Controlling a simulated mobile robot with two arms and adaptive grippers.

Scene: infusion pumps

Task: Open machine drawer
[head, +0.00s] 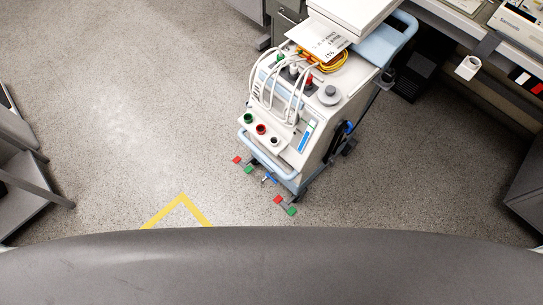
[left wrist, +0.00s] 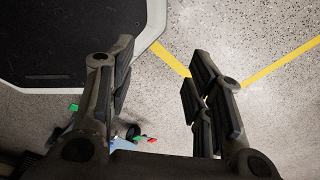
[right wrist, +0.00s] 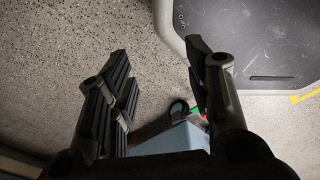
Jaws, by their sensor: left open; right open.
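A white and pale blue medical machine on a wheeled cart (head: 310,125) stands right of centre in the head view, with knobs, white cables and red and green feet. I cannot make out a drawer on it for certain. My left gripper (left wrist: 160,65) is open and empty above the floor in the left wrist view. My right gripper (right wrist: 158,55) is open and empty in the right wrist view. A pale blue part with red and green pieces (right wrist: 178,138) shows beyond the right fingers, apparently the cart's. Neither gripper shows in the head view.
A grey drawer cabinet (head: 286,24) stands behind the machine. A desk with equipment (head: 462,20) is at the upper right, and a dark box (head: 413,76) is under it. A grey table (head: 30,165) is at the left. Speckled floor (head: 130,100) left of the machine is clear.

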